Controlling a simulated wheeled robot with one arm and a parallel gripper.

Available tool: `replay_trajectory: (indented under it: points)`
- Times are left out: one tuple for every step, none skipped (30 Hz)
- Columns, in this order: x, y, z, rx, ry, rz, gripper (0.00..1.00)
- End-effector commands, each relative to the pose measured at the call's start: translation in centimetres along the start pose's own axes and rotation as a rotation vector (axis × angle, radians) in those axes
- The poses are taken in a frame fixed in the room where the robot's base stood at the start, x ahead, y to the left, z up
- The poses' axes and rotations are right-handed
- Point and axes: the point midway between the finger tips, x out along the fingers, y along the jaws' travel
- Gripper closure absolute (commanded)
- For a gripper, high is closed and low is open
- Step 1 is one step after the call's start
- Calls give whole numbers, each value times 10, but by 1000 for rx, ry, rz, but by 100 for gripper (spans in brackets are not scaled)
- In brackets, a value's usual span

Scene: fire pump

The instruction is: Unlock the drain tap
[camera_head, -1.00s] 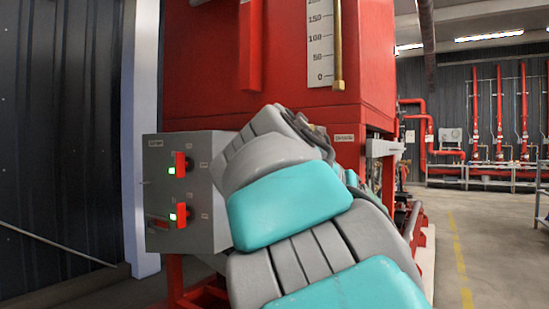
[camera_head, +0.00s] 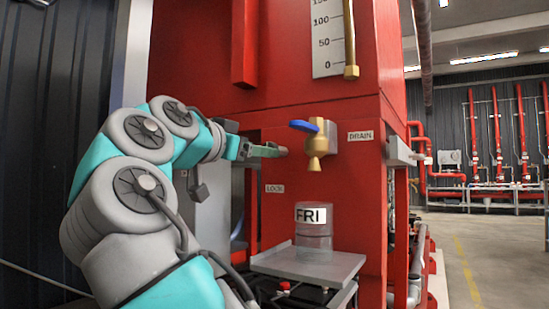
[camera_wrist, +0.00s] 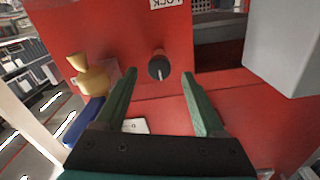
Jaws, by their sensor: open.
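The brass drain tap (camera_head: 318,145) with a blue lever (camera_head: 304,126) sticks out of the red cabinet, left of a DRAIN label (camera_head: 360,136). It also shows at the left in the wrist view (camera_wrist: 92,76). A LOCK label (camera_head: 274,188) is lower left of the tap. In the head view my gripper (camera_head: 281,150) is left of the tap and hides the knob.
A clear container labelled FRI (camera_head: 314,228) stands on a grey shelf (camera_head: 345,267) below the tap. A gauge scale with a brass pipe (camera_head: 351,45) is above. Red pipes (camera_head: 494,130) run along the far wall; open floor (camera_head: 485,265) lies at right.

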Motion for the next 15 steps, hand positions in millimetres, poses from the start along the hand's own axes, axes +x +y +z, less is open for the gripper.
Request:
replay_trajectory:
  points:
    - [0,0,0,3,1,-2,29]
    - [1,0,0,4,1,-2,29]
    - [3,0,-1,4,1,-1,29]
    - [5,0,-1,4,1,0,29]
    - [8,0,-1,4,0,0,29]
    - [12,1,-1,4,0,1,29]
    - [16,1,0,3,-1,2,29]
    - [19,1,0,3,-1,3,29]
    - [25,1,0,3,-2,3,29]
    - [29,1,0,2,-2,3,29]
    - [33,1,0,2,-1,3,29]
    - [39,0,-1,1,-1,1,29]
    - [44,0,-1,1,0,0,29]
    - [49,0,-1,1,0,0,29]
    - [56,0,-1,2,-1,1,29]
